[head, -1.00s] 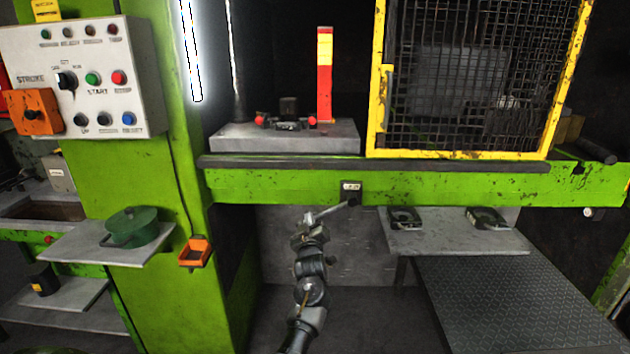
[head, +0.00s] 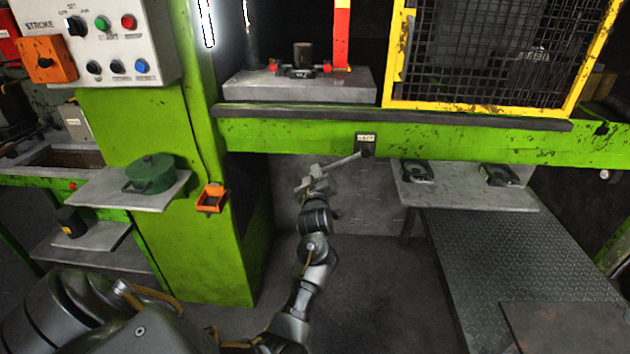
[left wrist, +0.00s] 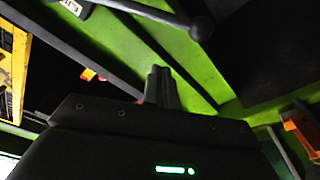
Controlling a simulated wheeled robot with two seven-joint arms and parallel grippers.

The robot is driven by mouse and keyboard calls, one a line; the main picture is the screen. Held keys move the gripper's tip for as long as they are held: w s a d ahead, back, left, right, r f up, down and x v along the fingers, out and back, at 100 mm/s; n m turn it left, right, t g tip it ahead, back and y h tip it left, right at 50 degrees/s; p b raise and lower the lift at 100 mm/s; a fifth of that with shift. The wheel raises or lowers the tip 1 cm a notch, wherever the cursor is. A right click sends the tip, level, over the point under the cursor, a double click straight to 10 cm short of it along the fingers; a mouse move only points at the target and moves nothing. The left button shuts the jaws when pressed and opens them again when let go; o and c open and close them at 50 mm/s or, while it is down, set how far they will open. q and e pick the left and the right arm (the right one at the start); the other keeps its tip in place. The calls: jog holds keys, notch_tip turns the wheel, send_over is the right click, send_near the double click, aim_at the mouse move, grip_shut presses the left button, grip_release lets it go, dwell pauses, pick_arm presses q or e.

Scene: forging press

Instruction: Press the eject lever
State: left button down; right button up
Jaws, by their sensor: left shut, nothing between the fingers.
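The eject lever (head: 343,162) is a thin grey rod. It sticks out to the left from a dark pivot under a small label on the green press beam. In the left wrist view its rod and dark ball end (left wrist: 202,27) cross the top of the picture. My left gripper (head: 314,178) is just below the lever's left end, and the two overlap in the head view. I cannot tell whether they touch there. In the left wrist view the shut fingertips (left wrist: 160,82) show below the ball, with a visible gap and nothing between them. My right gripper is out of view.
The green beam (head: 290,135) runs above my gripper. A grey shelf (head: 470,197) with two dark blocks is to the right, and a green post (head: 200,260) with an orange holder (head: 212,199) is to the left. The yellow mesh guard (head: 490,104) is above. Dark floor lies below.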

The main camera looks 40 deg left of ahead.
pick_arm(q)
jog(key=shift+v, duration=2)
